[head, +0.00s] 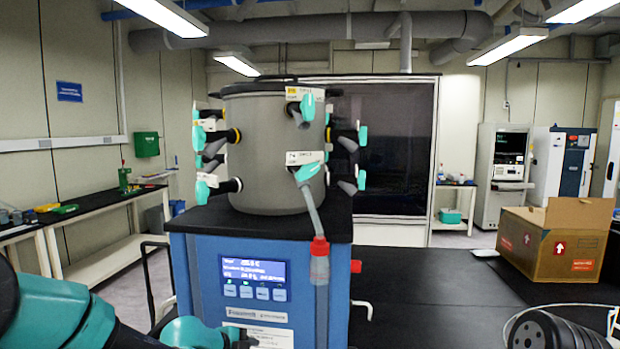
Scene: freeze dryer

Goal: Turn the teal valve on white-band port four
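The grey drum (268,150) of the freeze dryer stands on a blue cabinet (260,250) and carries several black ports with teal valves. A teal valve (307,172) at the lower front has a white tag (305,157) above it. Its port holds a grey tube (313,212) ending in a red-capped clear flask (319,262). Another teal valve (202,191) at the lower left has a white tag (207,179). The upper front valve (307,106) has a yellow-and-white tag. Port numbers are too small to read. My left arm enters at the bottom left; neither gripper's fingers show.
An open cardboard box (556,240) stands on the black bench (430,285) at right. A dark ribbed object (550,330) is at the bottom right edge; I cannot tell what it is. The cabinet has a lit blue display (254,280). The bench middle is clear.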

